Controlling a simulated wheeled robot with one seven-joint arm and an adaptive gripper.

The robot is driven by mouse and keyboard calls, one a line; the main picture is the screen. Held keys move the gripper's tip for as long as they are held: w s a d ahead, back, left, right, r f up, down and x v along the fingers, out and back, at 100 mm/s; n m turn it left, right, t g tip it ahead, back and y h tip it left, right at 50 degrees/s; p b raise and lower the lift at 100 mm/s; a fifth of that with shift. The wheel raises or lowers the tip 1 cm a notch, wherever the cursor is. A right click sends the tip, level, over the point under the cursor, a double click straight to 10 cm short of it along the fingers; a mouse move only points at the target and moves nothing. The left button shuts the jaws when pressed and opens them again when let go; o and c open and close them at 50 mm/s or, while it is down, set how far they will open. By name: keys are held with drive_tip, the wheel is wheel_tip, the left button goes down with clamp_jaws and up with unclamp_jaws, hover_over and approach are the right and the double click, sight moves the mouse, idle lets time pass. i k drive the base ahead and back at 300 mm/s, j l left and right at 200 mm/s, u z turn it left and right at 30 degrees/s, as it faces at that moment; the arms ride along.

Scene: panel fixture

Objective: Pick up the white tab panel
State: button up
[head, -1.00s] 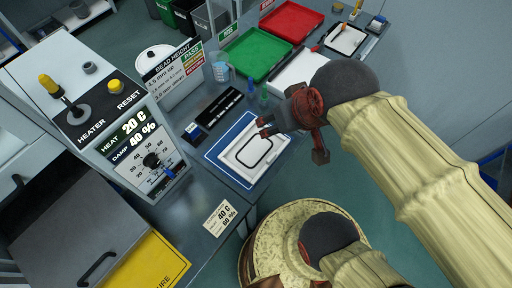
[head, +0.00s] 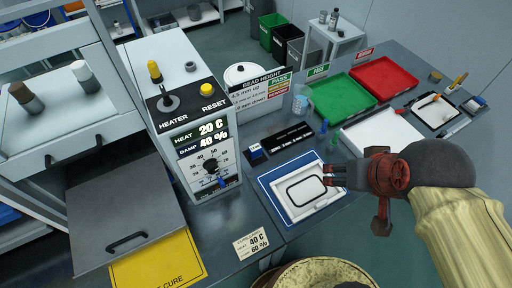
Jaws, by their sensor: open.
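The white panel (head: 318,205) with a black rounded bead loop on its face lies on a blue mat (head: 268,186) with a white border, at the front of the grey bench. I take it as the white tab panel; a separate tab is too small to make out. My gripper (head: 328,175) is open at the panel's upper right edge. Its dark fingers point left and overlap the panel's corner in the head view. I cannot tell whether they touch it. Nothing shows between them.
The heater box (head: 191,120) stands left of the mat. A black strip holder (head: 285,139), a green tray (head: 341,99), a red tray (head: 383,77) and a white slab (head: 372,135) lie behind. A label card (head: 251,242) lies in front.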

sight(302, 193)
drive_tip(key=l+u, duration=0.1)
drive_tip(key=u, duration=0.75)
drive_tip(key=l+u, duration=0.15)
drive_tip(key=u, duration=0.65)
drive_tip(key=l+u, duration=0.1)
drive_tip(key=u, duration=0.35)
drive_tip(key=k+l+u, duration=0.55)
drive_tip(key=k+u, duration=0.2)
drive_tip(key=k+l+u, duration=0.15)
drive_tip(key=k+u, duration=0.25)
drive_tip(key=k+l, duration=0.1)
drive_tip(key=k, duration=0.45)
